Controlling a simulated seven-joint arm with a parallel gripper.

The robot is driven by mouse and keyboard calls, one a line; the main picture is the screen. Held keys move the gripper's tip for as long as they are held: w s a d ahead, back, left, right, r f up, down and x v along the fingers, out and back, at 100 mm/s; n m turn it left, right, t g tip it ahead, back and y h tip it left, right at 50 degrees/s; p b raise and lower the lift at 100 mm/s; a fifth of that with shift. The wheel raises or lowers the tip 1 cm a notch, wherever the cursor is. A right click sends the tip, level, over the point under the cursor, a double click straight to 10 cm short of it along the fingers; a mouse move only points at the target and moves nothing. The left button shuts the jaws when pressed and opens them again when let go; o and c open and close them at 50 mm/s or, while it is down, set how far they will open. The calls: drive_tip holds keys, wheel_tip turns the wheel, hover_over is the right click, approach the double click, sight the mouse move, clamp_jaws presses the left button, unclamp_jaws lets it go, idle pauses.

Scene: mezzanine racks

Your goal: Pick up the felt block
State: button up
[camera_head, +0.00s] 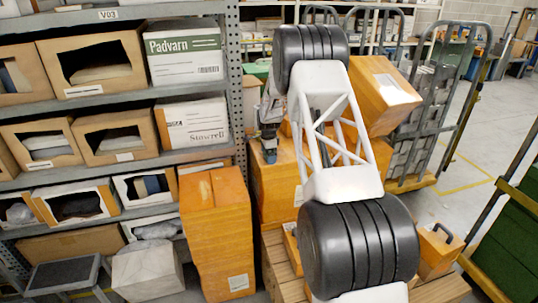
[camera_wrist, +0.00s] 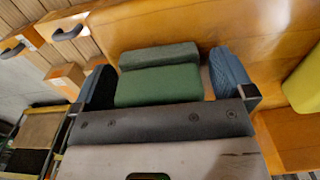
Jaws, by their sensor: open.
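A green block (camera_wrist: 158,86), which looks like the felt block, lies on a broad orange-brown surface in the wrist view. Its near face is brighter green and its far strip is darker. My gripper (camera_wrist: 165,82) is open, with one blue-grey finger pad left of the block and the other right of it. A gap shows between the block and the right pad; the left pad is close to it, and I cannot tell whether they touch. The block's near edge is hidden by my gripper's body. In the head view my gripper (camera_head: 269,150) points down over the orange boxes; the block cannot be made out there.
Orange boxes (camera_head: 217,230) stand around my arm. A shelf rack (camera_head: 110,97) with open cartons is at the left. A grey cage trolley (camera_head: 425,110) stands behind at the right. A yellow thing (camera_wrist: 304,85) lies at the wrist view's right edge. Open floor shows at the far right.

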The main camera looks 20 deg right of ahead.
idle(0.4)
drive_tip(key=c, duration=1)
drive_tip(key=shift+c, duration=0.2)
drive_tip(key=shift+r, duration=0.2)
drive_tip(key=shift+r, duration=1.5)
drive_tip(key=shift+s+r, duration=0.15)
drive_tip(key=shift+s, duration=0.15)
drive_tip(key=s+a+r, duration=0.1)
drive_tip(key=s+a, duration=0.1)
drive_tip(key=s, duration=1.3)
drive_tip(key=shift+r, duration=0.2)
drive_tip(key=shift+s, duration=0.15)
